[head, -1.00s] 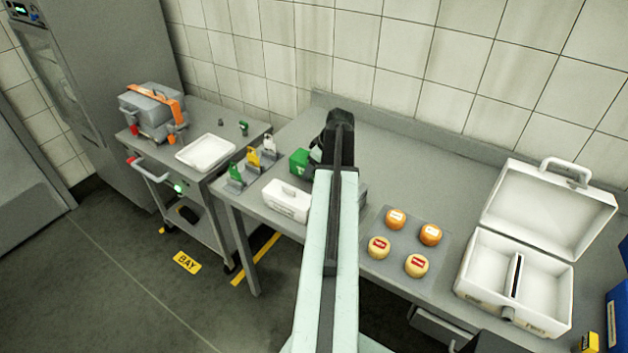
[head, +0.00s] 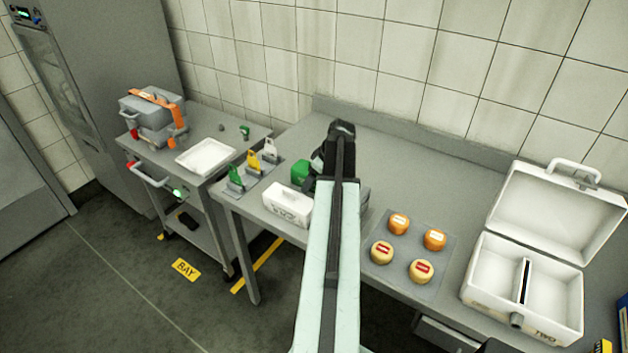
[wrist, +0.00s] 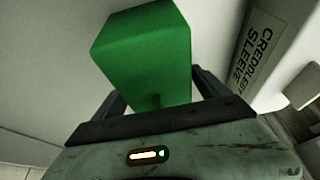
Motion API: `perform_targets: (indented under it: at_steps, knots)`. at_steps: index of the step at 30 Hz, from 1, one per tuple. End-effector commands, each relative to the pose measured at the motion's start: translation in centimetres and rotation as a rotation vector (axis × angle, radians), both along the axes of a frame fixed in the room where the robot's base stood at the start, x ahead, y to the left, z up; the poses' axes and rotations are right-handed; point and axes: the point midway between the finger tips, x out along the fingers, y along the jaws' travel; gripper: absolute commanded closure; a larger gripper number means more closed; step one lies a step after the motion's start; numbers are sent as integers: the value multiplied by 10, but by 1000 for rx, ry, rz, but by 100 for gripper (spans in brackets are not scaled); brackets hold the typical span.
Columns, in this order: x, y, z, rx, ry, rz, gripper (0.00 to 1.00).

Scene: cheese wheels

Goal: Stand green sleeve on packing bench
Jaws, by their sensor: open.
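The green sleeve (head: 301,172) is a plain green block on the packing bench (head: 420,180), behind the white box. In the wrist view the sleeve (wrist: 145,55) fills the space ahead of my gripper (wrist: 160,92), between its two dark fingers. The fingers are apart, with a gap visible beside the sleeve on the right. In the head view my gripper (head: 318,168) is right beside the sleeve, and my arm hides part of it. The sleeve looks upright in the head view; its contact with the bench is hidden.
A white box (head: 287,205) stands close in front; its lettered side (wrist: 250,50) shows in the wrist view. Small coloured tags (head: 254,163) stand to the left. Several cheese wheels (head: 399,224) and an open white case (head: 478,285) are right. The bench behind is clear.

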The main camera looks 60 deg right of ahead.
Motion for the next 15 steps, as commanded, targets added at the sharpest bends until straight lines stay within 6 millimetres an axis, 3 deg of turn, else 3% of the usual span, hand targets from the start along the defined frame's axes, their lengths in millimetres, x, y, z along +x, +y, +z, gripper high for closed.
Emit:
perform_targets:
  at_steps: [5,15]
  knots:
    - [-5,0,19,0,0,-1,15]
    - [-32,1,90,0,0,-1,15]
